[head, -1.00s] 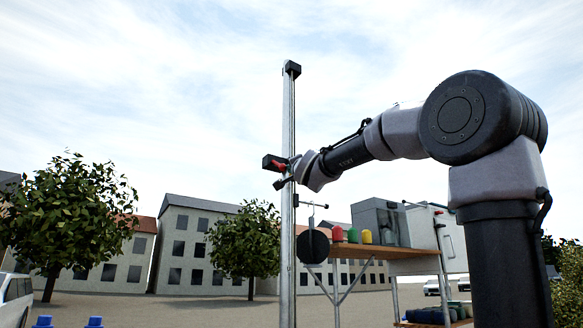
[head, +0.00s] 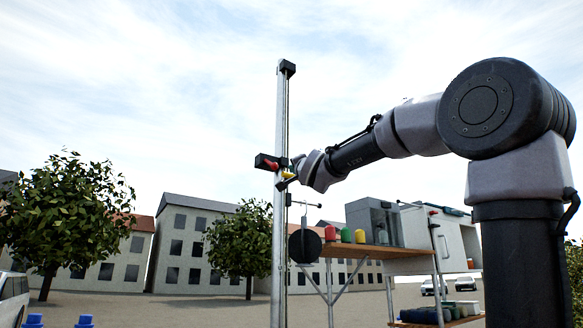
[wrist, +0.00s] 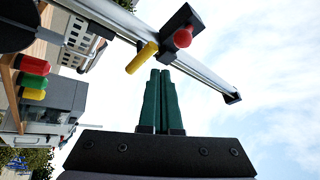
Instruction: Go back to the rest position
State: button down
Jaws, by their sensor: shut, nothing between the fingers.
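My gripper (head: 288,181) is at the end of my outstretched arm, close to a tall metal mast (head: 280,215) in the head view. In the wrist view its two green fingers (wrist: 160,75) are together with nothing between them. A black block with a red knob (head: 271,165) sits on the mast; in the wrist view the red knob (wrist: 183,37) and a yellow handle (wrist: 142,58) show just beyond the fingertips. The fingers look apart from the handle, though the exact gap is hard to tell.
A wooden shelf (head: 375,252) right of the mast carries red, green and yellow pieces (head: 345,235) and grey cabinets (head: 375,222). A black disc (head: 305,246) hangs by its left end. Trees and houses stand far behind. Open sky is above the arm.

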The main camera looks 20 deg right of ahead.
jog(key=s+f, duration=0.3)
jog(key=f, duration=0.2)
jog(key=shift+s, duration=0.4)
jog(key=s+d+f+n+g+y, duration=0.1)
jog(key=s+f+n+g, duration=0.25)
jog(key=f, duration=0.85)
jog(key=s+f+n+g+y, duration=0.1)
jog(key=s+f+n+g, duration=0.3)
jog(key=f, duration=0.7)
jog(key=s+d+f+g, duration=0.1)
jog(key=s+f+g, duration=0.3)
jog(key=f, duration=0.5)
jog(key=s+f+g, duration=0.4)
jog(key=s+f, duration=0.4)
jog(key=f, duration=0.1)
jog(key=shift+s+d+h, duration=0.4)
